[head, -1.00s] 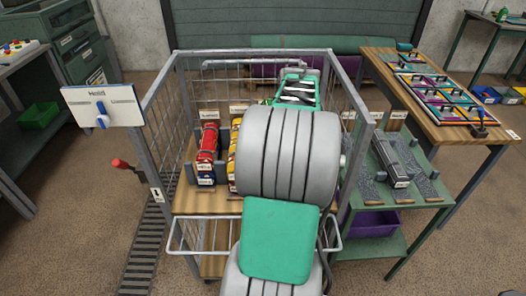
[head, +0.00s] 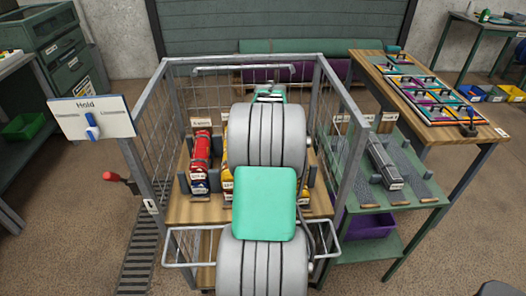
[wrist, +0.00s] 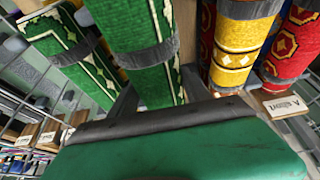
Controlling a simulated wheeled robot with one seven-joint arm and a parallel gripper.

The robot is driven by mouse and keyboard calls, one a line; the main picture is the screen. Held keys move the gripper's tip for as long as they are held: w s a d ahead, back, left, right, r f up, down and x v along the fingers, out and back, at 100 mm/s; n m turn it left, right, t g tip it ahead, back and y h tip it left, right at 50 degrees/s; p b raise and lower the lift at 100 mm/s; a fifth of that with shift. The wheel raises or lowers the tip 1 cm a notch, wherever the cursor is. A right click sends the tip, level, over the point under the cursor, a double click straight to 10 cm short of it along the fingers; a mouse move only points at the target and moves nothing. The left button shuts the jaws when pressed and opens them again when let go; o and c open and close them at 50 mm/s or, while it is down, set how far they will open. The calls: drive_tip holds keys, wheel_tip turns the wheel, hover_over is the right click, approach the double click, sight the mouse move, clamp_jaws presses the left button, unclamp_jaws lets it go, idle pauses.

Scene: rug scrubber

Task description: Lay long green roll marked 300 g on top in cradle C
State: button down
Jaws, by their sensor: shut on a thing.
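My gripper (wrist: 158,95) has its dark fingers on either side of a green roll (wrist: 145,55) with a grey band, seen in the wrist view. A second green roll (wrist: 62,42) with a pale pattern lies to its left, also banded. Yellow (wrist: 236,45) and red (wrist: 290,45) rolls lie to its right. In the head view my arm hides the gripper's fingers and the green rolls; only a bit of green shows above the arm. No 300 g mark is readable. A label reading "A short" (wrist: 287,105) stands by the red roll. I cannot pick out cradle C.
A wire cage cart (head: 318,62) surrounds the rolls, with a red roll (head: 200,155) at its left. A green bench (head: 408,208) with grey pads and a dark bar (head: 385,165) stands to the right.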

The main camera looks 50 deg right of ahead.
drive_tip(key=shift+w+a+f, duration=0.1)
drive_tip(key=shift+w+f, duration=0.3)
drive_tip(key=shift+f, duration=0.8)
drive_tip(key=shift+w+f, duration=0.1)
drive_tip(key=shift+f, duration=0.85)
drive_tip(key=shift+c, duration=2.4)
unclamp_jaws()
drive_tip(key=shift+r, duration=0.1)
